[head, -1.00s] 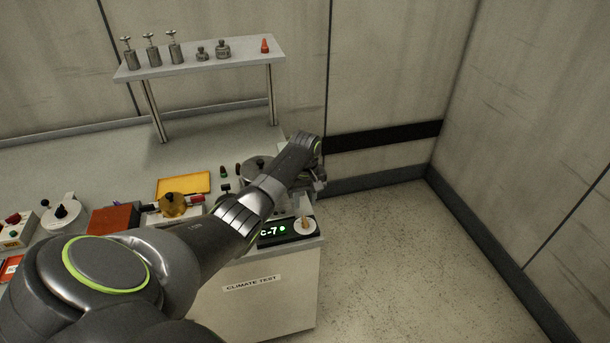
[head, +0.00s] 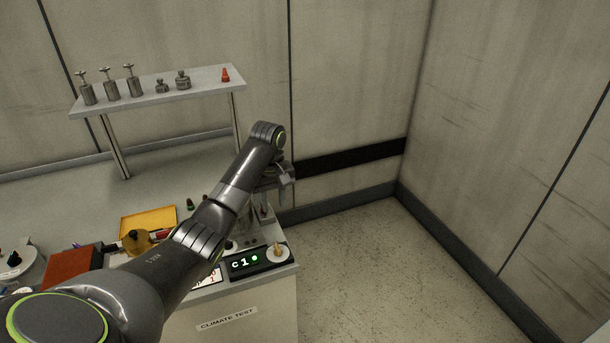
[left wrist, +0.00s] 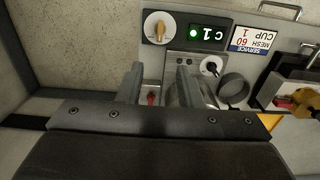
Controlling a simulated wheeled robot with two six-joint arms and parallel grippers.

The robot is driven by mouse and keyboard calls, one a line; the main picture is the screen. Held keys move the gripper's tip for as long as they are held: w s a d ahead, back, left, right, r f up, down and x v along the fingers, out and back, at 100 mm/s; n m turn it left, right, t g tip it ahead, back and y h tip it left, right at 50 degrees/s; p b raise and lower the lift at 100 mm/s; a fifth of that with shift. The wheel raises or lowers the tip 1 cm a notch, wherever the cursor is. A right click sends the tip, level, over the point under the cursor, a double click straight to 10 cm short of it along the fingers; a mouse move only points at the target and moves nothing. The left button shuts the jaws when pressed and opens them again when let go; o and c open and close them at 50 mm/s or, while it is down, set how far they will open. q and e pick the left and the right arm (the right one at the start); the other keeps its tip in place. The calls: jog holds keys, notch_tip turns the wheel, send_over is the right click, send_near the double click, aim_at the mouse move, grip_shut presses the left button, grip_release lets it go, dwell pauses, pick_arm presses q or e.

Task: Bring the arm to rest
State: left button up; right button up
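My left arm reaches across the picture from the lower left in the head view. Its wrist bends down over the right end of the bench, and my left gripper (head: 263,207) points downward there. In the left wrist view the two fingers of the left gripper (left wrist: 158,75) stand apart with no object clearly held between them. The display (left wrist: 206,34) and dial (left wrist: 159,27) also show in the left wrist view. My right gripper is out of view.
The shelf (head: 160,92) at the back holds several metal weights and a red cone (head: 225,75). A yellow tray (head: 148,222) and a red-brown block (head: 73,266) lie on the bench. A small red item (left wrist: 151,98) shows below the fingers. Floor to the right is clear.

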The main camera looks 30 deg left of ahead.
pick_arm(q)
jog(key=shift+f, duration=0.1)
jog(key=s+d+f+m+t, duration=0.1)
jog(key=s+d+f+m, duration=0.2)
jog(key=s+f, duration=0.5)
jog(key=s+d+f+m+t, duration=0.1)
jog(key=s+d+f+m, duration=0.2)
jog(key=s+f, duration=0.6)
jog(key=s+d+r+m+t+y, duration=0.1)
jog(key=s+r+m, duration=0.15)
jog(key=s, duration=0.85)
jog(key=s+d+r+m+t+y, duration=0.1)
jog(key=s+r, duration=0.3)
jog(key=s, duration=0.6)
notch_tip(320, 180, down, 28)
jog(key=a+g+b, duration=0.1)
jog(key=g+b, duration=0.1)
jog(key=b, duration=0.3)
jog(key=s+f+b, duration=0.2)
jog(key=s+f, duration=0.5)
jog(key=f, duration=0.3)
jog(key=s+d+f+h+b, duration=0.1)
jog(key=s+f+b, duration=0.1)
jog(key=s+f, duration=0.6)
notch_tip(320, 180, down, 3)
jog(key=shift+s+r+g, duration=0.1)
jog(key=shift+s+g, duration=0.05)
jog(key=shift+g, duration=0.25)
